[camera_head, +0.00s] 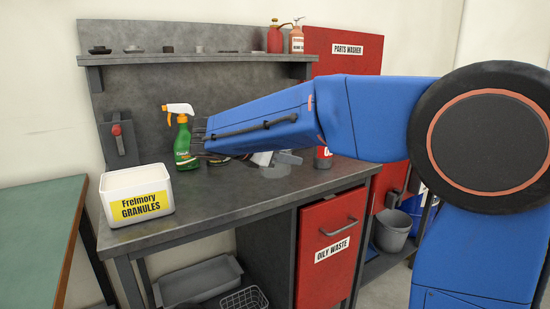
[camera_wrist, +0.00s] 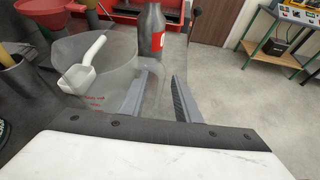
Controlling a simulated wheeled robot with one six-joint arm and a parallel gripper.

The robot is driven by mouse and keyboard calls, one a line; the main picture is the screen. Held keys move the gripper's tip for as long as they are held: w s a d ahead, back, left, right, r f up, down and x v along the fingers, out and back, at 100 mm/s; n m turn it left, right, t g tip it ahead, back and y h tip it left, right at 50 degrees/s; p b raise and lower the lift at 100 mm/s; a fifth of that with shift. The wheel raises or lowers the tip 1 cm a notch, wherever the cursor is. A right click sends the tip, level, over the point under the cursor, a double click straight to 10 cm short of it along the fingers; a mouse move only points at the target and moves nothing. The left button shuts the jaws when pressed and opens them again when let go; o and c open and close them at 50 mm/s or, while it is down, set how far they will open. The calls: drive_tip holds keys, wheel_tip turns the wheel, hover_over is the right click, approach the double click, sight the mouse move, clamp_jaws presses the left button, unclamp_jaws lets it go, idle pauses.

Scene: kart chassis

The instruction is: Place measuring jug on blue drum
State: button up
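The measuring jug (camera_wrist: 104,88) is clear, with red markings, and stands upright on the bench in the left half of the wrist view. A white scoop (camera_wrist: 78,78) shows in or behind it. My gripper (camera_wrist: 160,78) is open, its two grey fingers apart on either side of a clear part at the jug's right that looks like its handle. Contact cannot be told.
On the bench (camera_head: 240,197) stand a green spray bottle (camera_head: 183,145), a white granules tub (camera_head: 137,196) and a bottle with a red label (camera_wrist: 151,30). A red funnel (camera_wrist: 45,8) is near the jug. A grey bucket (camera_head: 391,231) is at the right.

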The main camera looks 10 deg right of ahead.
drive_tip(key=shift+d, duration=0.15)
drive_tip(key=shift+c, duration=0.3)
clamp_jaws()
drive_tip(key=shift+r, duration=0.1)
